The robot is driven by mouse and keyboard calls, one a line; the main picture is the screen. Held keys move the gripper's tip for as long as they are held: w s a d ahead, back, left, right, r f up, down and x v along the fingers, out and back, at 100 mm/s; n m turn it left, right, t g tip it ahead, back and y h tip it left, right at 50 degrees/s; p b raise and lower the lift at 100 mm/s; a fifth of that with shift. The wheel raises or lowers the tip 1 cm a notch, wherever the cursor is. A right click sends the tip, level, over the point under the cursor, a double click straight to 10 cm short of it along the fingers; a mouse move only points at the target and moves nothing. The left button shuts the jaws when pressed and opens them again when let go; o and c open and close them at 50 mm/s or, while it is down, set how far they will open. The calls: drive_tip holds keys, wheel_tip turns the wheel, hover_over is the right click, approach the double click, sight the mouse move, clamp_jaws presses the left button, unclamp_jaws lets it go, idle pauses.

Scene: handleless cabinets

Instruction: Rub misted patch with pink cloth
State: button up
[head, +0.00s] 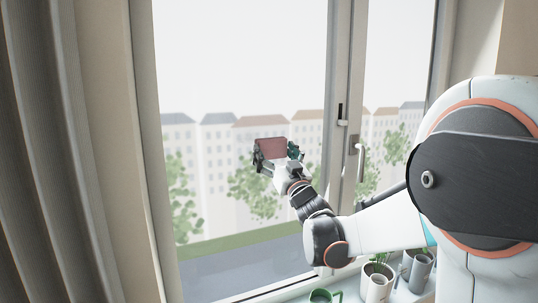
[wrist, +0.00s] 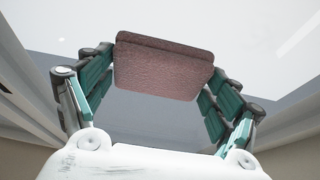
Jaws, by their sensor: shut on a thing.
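The pink cloth (head: 271,147) is a folded, flat pad in front of the left window pane (head: 240,60). In the wrist view the cloth (wrist: 160,75) spans between the two green-padded fingers. My gripper (head: 276,158) is shut on the cloth, one finger at each side edge. The cloth is at or close to the glass; I cannot tell whether it touches. No clear border of a misted patch shows; the pane looks pale and hazy over the buildings and trees outside. Any glass behind the cloth is hidden.
A grey curtain (head: 40,150) hangs at the left. The window's middle post (head: 337,100) and handle (head: 360,160) stand right of my gripper. On the sill below are a green mug (head: 322,296), a potted plant (head: 378,282) and a grey pot (head: 418,270).

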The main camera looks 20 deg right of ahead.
sight(278, 142)
drive_tip(key=shift+d, duration=0.85)
drive_tip(key=shift+r, duration=0.15)
drive_tip(key=shift+r+p, duration=0.85)
drive_tip(key=shift+r, duration=0.3)
drive_tip(key=a, duration=0.6)
drive_tip(key=shift+a, duration=0.3)
drive_tip(key=shift+a, duration=4.7)
drive_tip(key=s, duration=0.6)
drive_tip(key=shift+s, duration=0.2)
